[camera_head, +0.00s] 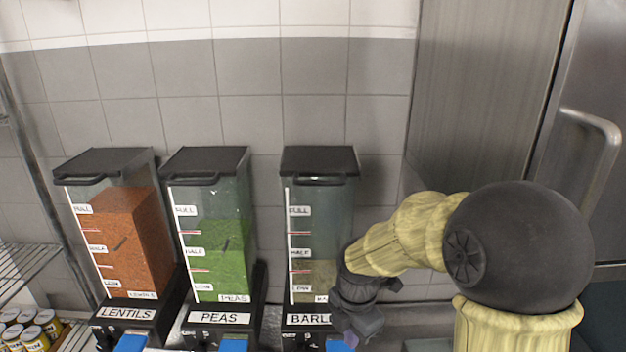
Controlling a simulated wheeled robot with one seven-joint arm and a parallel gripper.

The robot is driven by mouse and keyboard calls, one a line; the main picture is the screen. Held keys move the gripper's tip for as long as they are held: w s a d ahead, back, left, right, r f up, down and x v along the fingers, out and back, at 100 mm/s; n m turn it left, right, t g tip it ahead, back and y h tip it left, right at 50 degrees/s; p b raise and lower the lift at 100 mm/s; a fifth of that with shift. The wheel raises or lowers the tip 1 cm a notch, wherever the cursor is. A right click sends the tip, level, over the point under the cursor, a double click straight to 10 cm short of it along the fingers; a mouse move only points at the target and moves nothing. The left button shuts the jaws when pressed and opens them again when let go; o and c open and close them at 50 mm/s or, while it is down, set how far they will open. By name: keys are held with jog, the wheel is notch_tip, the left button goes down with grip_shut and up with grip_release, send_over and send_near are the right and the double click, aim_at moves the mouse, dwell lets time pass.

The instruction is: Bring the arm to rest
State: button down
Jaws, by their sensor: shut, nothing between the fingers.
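My gripper (360,326) is at the lower middle right, at the end of my yellow and dark arm. It points down and is shut, with nothing seen held in it. It is in front of the lower right part of the barley dispenser (316,236) and hides part of its label. Whether it touches the dispenser I cannot tell. My arm reaches from the right side of the picture, bent at a large dark round joint.
The lentils dispenser (130,235) and the peas dispenser (222,245) stand left of the barley. Blue parts show below them. A wire shelf with several cans (33,338) is at the lower left. A metal door handle (606,150) is at the right, behind my arm.

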jog(key=s+d+f+m+t+b, duration=0.1)
jog(key=s+d+f+m+b, duration=0.2)
jog(key=m, duration=0.9)
jog(key=s+d+f+m+t+b, duration=0.1)
jog(key=s+d+f+m+b, duration=0.3)
jog(key=m, duration=0.9)
jog(key=shift+s+d+f, duration=0.2)
jog(key=shift+s+f, duration=0.35)
jog(key=shift+s, duration=0.4)
dwell(1.8)
